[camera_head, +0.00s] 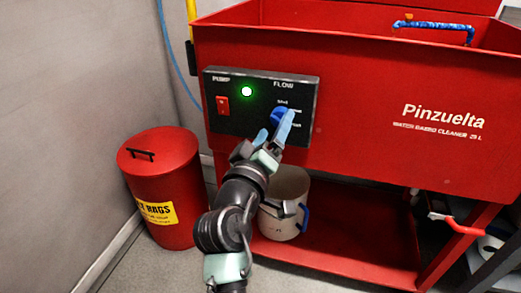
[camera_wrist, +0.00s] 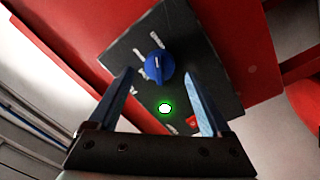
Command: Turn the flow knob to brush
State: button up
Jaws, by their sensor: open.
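The blue flow knob (camera_head: 277,115) sits on the black control panel (camera_head: 236,123) under the word FLOW, with small position labels to its right that I cannot read clearly. My gripper (camera_head: 276,127) is at the panel, its blue fingers partly over the knob in the head view. In the wrist view the knob (camera_wrist: 159,67) shows a raised ridge and lies ahead of the open fingers of my gripper (camera_wrist: 163,90), a little left of the middle of the gap. Nothing is between the fingertips. I cannot tell whether a finger touches the knob.
A lit green lamp (camera_head: 247,91) and a red pump switch (camera_head: 222,105) are on the same panel, left of the knob. The panel is on a red washing tank (camera_head: 370,100). A red rag bin (camera_head: 165,185) stands at left and a bucket (camera_head: 285,205) sits below.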

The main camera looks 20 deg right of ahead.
jog(key=p+v, duration=0.2)
jog(key=v, duration=0.9)
